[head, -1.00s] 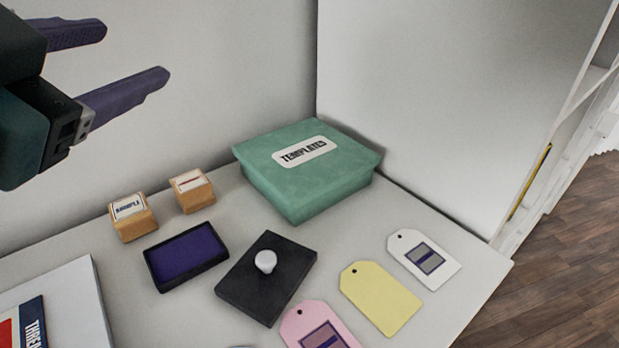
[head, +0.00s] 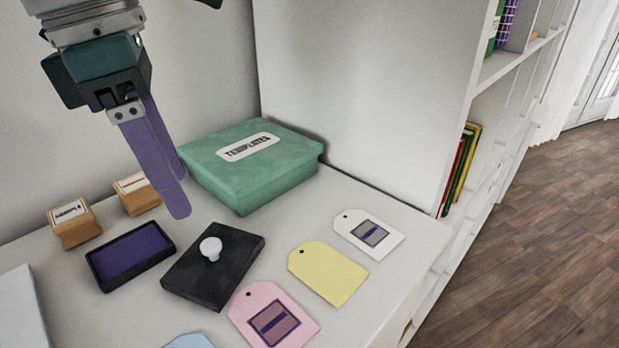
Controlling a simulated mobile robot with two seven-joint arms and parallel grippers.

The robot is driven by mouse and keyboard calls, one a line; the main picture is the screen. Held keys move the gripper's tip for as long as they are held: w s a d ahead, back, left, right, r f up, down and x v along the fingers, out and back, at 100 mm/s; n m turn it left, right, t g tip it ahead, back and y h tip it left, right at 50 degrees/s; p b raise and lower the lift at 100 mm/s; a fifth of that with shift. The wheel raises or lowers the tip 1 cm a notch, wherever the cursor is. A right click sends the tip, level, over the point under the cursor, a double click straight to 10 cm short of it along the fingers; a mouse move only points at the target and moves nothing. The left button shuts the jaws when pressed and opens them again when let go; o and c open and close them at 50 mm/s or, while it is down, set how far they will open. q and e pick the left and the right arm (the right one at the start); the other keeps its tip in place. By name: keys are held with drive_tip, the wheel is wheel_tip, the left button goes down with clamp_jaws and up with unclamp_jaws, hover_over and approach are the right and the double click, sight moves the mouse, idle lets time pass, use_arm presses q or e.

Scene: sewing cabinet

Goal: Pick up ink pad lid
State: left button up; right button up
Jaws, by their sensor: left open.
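The ink pad lid (head: 222,277) is a flat black square with a white round knob (head: 211,248) on top. It lies on the white table in the head view. The open ink pad (head: 130,256), a black tray with a purple pad, lies just left of it. My left gripper (head: 180,198) is open and empty, pointing down above and behind the lid, apart from it. Its purple fingers overlap each other in this view. My right gripper is not in view.
A green templates box (head: 250,172) stands behind the lid. Two wooden stamps (head: 74,224) (head: 138,196) stand at the back left. Pink (head: 272,318), yellow (head: 327,273) and white (head: 369,234) tags lie at the right and front. A white cabinet wall (head: 365,95) closes off the back right.

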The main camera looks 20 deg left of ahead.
sight(210, 243)
use_arm(q)
drive_tip(key=f, duration=0.6)
drive_tip(key=w+d+f, duration=0.1)
drive_tip(key=f, duration=0.1)
drive_tip(key=shift+d+f+p, duration=0.1)
drive_tip(key=shift+f+p, duration=0.3)
clamp_jaws()
idle(0.3)
